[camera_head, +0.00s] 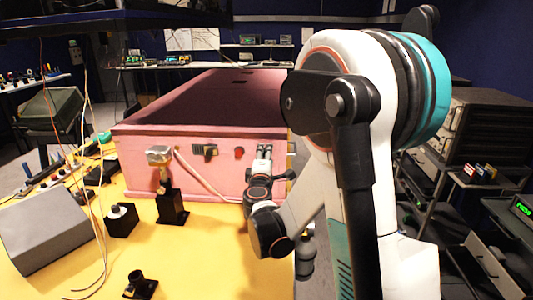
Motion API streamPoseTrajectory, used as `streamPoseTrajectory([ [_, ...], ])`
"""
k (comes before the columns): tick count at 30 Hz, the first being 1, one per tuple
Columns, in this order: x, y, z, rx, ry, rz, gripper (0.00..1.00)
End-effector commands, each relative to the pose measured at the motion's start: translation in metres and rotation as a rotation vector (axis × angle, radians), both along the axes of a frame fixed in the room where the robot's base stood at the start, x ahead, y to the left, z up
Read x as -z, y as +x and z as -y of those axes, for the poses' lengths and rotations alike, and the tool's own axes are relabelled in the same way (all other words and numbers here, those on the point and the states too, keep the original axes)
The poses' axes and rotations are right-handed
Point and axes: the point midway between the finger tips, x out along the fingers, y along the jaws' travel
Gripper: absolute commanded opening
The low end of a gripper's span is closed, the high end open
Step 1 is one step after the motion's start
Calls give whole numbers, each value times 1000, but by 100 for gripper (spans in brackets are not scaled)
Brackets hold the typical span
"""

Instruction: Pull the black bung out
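A pink foam enclosure (140,165) stands on the yellow table, its front wall facing me. My gripper (263,151) is at the right part of this front wall, its grey fingertips pointing at the foam. Whether it touches the wall or holds anything is too small to tell. I cannot make out a black bung for certain; it may be hidden at my fingertips. A dark fitting (205,151) and a small red round piece (239,153) are on the wall left of my gripper.
A metal-topped device on a black stand (171,206) is in front of the wall, left of my gripper, with a pale tube beside it. A grey box (45,228), a black block with a knob (121,220) and a small black mount (140,286) occupy the left. Thin cables hang there.

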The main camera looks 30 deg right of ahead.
Motion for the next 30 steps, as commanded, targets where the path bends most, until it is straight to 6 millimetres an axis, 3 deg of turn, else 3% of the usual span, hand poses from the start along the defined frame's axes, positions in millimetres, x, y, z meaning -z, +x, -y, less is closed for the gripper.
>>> streamPoseTrajectory([
  [26,0,0,0,0,0,0,42],
  [27,0,0,0,0,0,0,40],
  [30,0,0,0,0,0,0,18],
])
